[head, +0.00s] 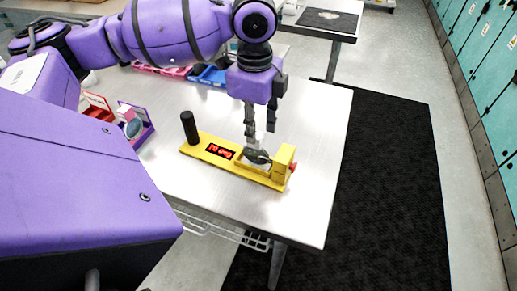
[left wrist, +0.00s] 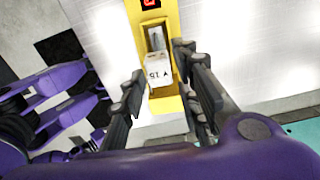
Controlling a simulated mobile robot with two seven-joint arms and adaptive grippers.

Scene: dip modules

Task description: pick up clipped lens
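The clipped lens is a dark round lens (head: 257,156) at the right part of a yellow device (head: 222,163) on the table. In the left wrist view a white labelled piece (left wrist: 159,73), seemingly its clip, sits at the slot of the yellow device (left wrist: 163,22). My left gripper (head: 258,138) points down just above the lens. In the left wrist view my left gripper (left wrist: 158,78) is open, with one finger on each side of the white piece and visible gaps. Its fingers partly hide the lens in the head view. My right gripper is not in view.
The device has a red display (head: 219,151), a black upright post (head: 189,127) and a red knob at its right end. A purple holder with a round piece (head: 136,124), a red box (head: 97,107) and blue bins (head: 209,76) stand left and behind. The table's right side is clear.

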